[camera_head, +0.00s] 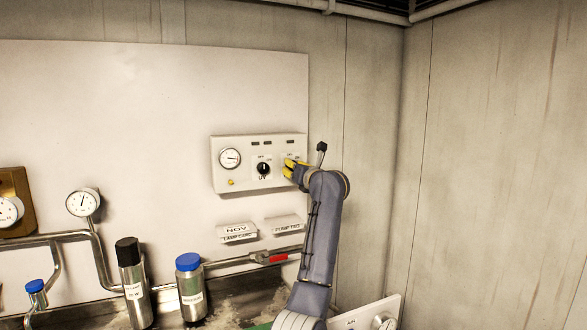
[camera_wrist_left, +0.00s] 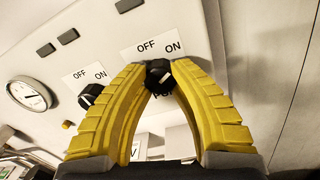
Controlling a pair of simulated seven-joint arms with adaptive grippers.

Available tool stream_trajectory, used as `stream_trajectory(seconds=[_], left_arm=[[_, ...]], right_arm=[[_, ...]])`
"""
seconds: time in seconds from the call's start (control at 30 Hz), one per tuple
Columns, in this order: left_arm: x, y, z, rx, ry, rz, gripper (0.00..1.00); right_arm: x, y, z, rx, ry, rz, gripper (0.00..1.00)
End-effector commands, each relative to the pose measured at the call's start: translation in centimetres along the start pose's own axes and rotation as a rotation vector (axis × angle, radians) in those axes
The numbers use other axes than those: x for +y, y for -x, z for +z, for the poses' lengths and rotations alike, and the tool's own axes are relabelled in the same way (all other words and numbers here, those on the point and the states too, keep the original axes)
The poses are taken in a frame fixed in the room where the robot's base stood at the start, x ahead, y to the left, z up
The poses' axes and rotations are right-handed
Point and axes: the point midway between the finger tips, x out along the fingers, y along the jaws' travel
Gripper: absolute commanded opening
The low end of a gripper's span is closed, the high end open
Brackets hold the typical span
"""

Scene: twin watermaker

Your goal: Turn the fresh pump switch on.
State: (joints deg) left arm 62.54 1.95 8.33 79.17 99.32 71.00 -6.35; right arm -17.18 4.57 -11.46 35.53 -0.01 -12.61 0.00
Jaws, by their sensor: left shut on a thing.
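The white control panel (camera_head: 224,160) is on the wall, with a UV switch (camera_head: 263,169) at its middle and another switch at its right. In the left wrist view that right switch (camera_wrist_left: 158,74) is a black knob under an OFF / ON label; the label below it is mostly hidden by my fingers. My left gripper (camera_head: 291,167) has its yellow fingers at the knob, and in the left wrist view the fingertips (camera_wrist_left: 158,68) are shut on its sides. In the head view the gripper hides the knob. The knob's exact pointing direction is hard to tell. My right gripper is not in view.
A round gauge (camera_head: 230,158) and a small yellow button (camera_head: 231,182) are on the panel's left. Two labelled plates, NOV (camera_head: 237,233) and another (camera_head: 283,225), are below. A pipe with a red-handled valve (camera_head: 279,258) and metal bottles (camera_head: 191,287) stand lower.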

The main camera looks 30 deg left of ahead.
Motion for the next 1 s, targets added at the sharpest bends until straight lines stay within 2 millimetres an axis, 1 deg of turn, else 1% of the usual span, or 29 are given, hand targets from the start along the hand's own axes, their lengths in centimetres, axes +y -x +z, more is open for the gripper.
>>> stream_trajectory(seconds=[0.03, 0.3, 0.33, 0.6, 0.87, 1.0], left_arm=[[-0.3, -0.1, -0.8, 0.013, -0.004, -0.005, 0.00], [-0.3, -0.1, -0.8, 0.014, -0.004, -0.005, 0.00], [-0.3, -0.1, -0.8, 0.014, -0.004, -0.004, 0.25], [-0.2, -0.1, -0.4, 0.007, -0.002, -0.002, 0.55], [-0.1, 0.1, -0.2, 0.004, -0.001, -0.001, 0.55], [-0.2, 1.1, -0.1, 0.002, 0.000, -0.003, 0.55]], right_arm=[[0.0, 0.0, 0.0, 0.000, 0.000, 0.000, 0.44], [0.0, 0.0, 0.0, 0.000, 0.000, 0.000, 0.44], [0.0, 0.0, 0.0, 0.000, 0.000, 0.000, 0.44], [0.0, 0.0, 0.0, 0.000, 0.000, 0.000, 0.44], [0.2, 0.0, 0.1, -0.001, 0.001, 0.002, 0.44], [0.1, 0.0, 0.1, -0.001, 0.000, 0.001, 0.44]])
